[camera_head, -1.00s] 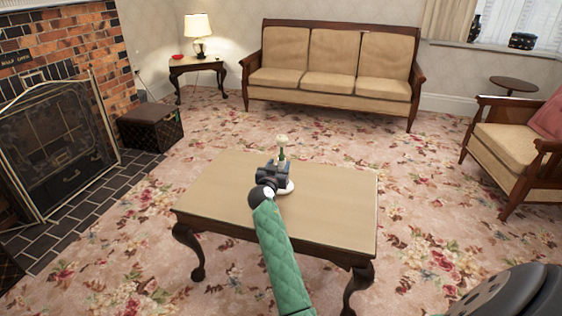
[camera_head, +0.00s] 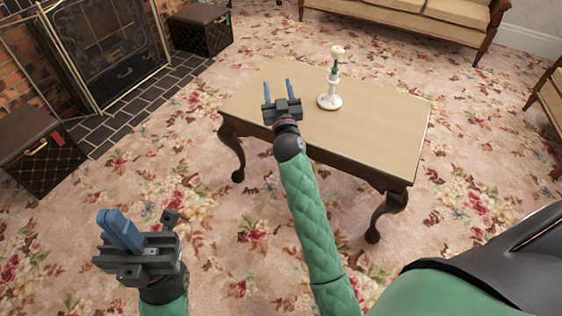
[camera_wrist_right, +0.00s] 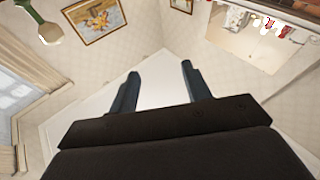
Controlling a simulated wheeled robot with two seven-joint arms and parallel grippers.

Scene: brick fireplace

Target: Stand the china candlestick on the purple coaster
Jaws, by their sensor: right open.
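The china candlestick (camera_head: 330,102) stands upright on the wooden table (camera_head: 385,118), white with a green part near its pale top. My right gripper (camera_head: 275,86) is open and empty, left of the candlestick and apart from it, over the table's near left part. Its two spread fingers (camera_wrist_right: 160,85) show in the right wrist view, with nothing between them. A green and white piece at that view's top left looks like part of the candlestick (camera_wrist_right: 48,30). My left gripper (camera_head: 120,228) is low at the left, its fingers together and empty. I see no purple coaster.
The table's right part is bare. A sofa (camera_head: 430,18) stands behind and an armchair (camera_head: 550,100) at the right edge. Dark boxes (camera_head: 40,155) and a fireplace screen (camera_head: 105,50) are at the left. Open carpet surrounds the table.

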